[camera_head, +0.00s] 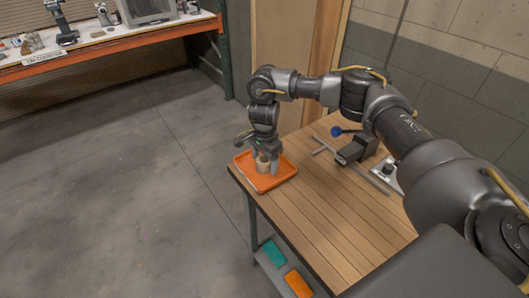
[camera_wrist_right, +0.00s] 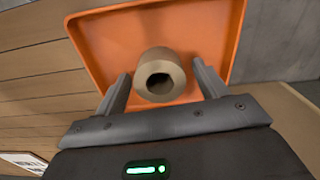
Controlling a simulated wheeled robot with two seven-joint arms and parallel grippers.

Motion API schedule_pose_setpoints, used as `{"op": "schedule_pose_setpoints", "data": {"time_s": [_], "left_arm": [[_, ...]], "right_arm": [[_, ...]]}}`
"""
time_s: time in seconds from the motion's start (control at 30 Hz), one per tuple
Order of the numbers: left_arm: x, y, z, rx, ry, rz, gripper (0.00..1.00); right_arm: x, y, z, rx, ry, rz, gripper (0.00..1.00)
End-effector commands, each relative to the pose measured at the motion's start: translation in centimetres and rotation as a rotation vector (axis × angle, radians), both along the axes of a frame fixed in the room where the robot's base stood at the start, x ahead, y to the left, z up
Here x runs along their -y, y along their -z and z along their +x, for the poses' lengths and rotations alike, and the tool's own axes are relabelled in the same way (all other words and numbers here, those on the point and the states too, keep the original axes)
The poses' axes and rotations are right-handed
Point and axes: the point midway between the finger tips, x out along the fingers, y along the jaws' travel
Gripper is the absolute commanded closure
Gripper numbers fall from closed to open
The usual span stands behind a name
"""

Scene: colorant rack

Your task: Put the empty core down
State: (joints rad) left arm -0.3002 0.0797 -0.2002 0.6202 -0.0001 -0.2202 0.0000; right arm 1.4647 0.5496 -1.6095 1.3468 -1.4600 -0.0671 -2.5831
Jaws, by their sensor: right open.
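The empty core (camera_wrist_right: 158,75), a short tan cardboard tube with a dark open hole, is in the orange tray in the right wrist view. In the head view the core (camera_head: 263,163) shows as a small tan piece between the fingers. The orange tray (camera_head: 276,180) sits at the left corner of the wooden table; its rim also shows in the right wrist view (camera_wrist_right: 238,30). My right gripper (camera_wrist_right: 163,82) is open, with one finger on each side of the core and a visible gap to both. The left gripper is not in view.
The wooden table (camera_head: 332,212) is bare in its middle. A dark clamp-like device with a blue knob (camera_head: 336,131) stands toward the wall. A teal bin (camera_head: 273,252) and an orange bin (camera_head: 298,284) are on the lower shelf. An orange-edged bench (camera_head: 110,45) stands far back left.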

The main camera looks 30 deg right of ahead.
Motion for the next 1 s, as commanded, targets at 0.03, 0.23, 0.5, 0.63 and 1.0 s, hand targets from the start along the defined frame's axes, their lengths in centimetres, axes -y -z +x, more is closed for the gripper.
{"op": "schedule_pose_setpoints", "data": {"time_s": [0.03, 0.23, 0.5, 0.63, 1.0], "left_arm": [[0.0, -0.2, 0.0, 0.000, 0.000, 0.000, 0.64], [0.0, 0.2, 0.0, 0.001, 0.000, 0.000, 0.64], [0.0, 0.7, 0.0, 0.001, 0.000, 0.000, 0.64], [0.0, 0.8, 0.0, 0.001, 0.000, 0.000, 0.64], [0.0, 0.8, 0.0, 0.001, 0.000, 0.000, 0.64]], "right_arm": [[0.0, -0.6, 0.1, 0.002, -0.001, -0.001, 0.28], [0.0, -4.2, 0.2, 0.008, -0.002, -0.001, 0.28], [0.0, -9.6, 0.1, 0.004, -0.001, -0.001, 0.28], [0.0, -11.2, 0.1, 0.003, -0.001, 0.000, 0.28], [0.0, -12.2, 0.0, 0.000, 0.000, 0.000, 0.28]]}}
